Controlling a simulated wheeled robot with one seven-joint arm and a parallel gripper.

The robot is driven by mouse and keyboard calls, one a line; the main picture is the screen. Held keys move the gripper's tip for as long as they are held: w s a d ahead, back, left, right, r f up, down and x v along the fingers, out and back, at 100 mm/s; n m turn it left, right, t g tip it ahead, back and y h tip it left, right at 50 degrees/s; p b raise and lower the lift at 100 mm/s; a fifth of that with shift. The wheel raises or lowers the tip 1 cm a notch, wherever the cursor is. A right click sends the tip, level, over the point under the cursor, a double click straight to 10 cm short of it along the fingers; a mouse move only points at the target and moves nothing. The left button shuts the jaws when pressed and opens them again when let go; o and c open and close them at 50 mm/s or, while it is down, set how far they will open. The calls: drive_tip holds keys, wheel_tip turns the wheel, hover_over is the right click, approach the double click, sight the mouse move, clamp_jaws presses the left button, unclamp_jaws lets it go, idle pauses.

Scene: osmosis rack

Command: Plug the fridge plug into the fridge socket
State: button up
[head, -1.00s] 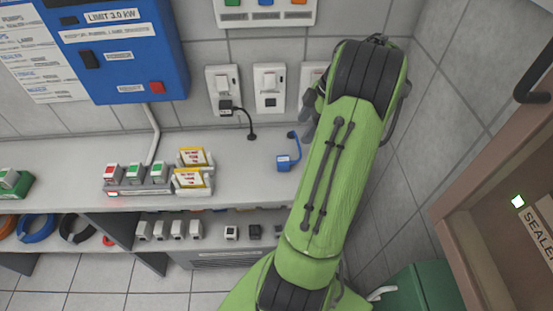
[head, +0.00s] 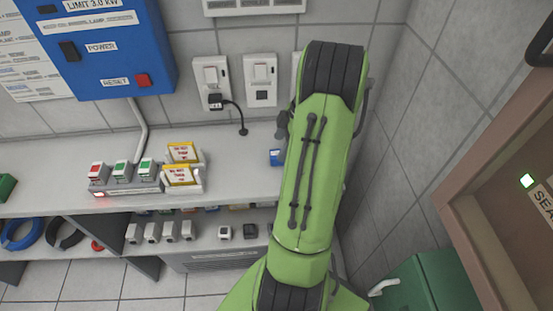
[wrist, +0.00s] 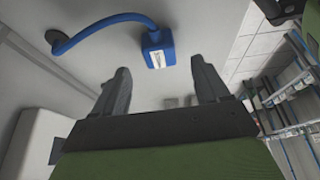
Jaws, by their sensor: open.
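A blue plug (head: 275,157) with a pale label, unreadable here, lies on the counter, partly covered by my arm in the head view. In the wrist view the blue plug (wrist: 158,48) and its blue cord (wrist: 95,38) show beyond my gripper (wrist: 160,68). My gripper is open and empty; the plug appears between the fingertips, apart from them. The head view shows white wall sockets: the left one (head: 211,80) holds a black plug (head: 216,102), the middle one (head: 260,80) is empty, the right one (head: 296,72) is mostly hidden by my arm. I cannot tell which is the fridge socket.
A unit with red and green switches (head: 122,175) and yellow-edged cards (head: 183,164) stand left on the counter (head: 235,175). A blue power box (head: 105,50) hangs above. Several small plugs or blocks (head: 169,231) sit on the lower shelf. The tiled wall is close on the right.

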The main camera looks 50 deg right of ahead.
sight(277, 153)
drive_tip(key=b+x, duration=0.1)
drive_tip(key=x, duration=0.4)
drive_tip(key=shift+f, duration=0.15)
drive_tip(key=c, duration=1)
